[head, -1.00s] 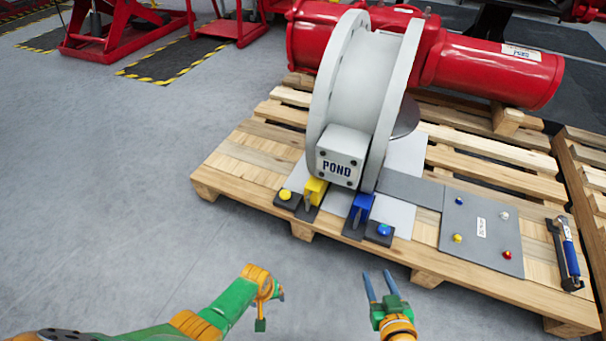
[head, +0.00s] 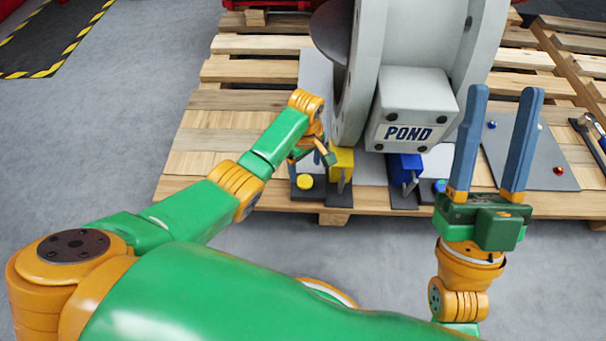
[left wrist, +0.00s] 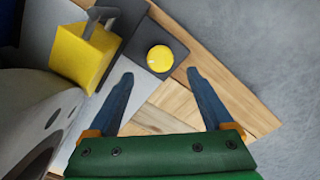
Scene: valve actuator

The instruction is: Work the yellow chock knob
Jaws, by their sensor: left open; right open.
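The yellow chock knob (head: 305,182) is a round button on a dark square base at the pallet's front edge. It also shows in the left wrist view (left wrist: 160,58), beyond and between my open fingertips and apart from them. The yellow chock (head: 341,162) stands just right of the knob, beside the grey valve body; in the left wrist view the chock (left wrist: 80,58) is at upper left. My left gripper (head: 312,162) is above and close to the knob, open and empty (left wrist: 158,85). My right gripper (head: 507,95) is open and empty, raised at the right.
A blue chock (head: 404,170) and blue knob (head: 440,186) are further right. A grey panel (head: 530,160) with small buttons lies on the pallet (head: 190,165). The floor at left is clear.

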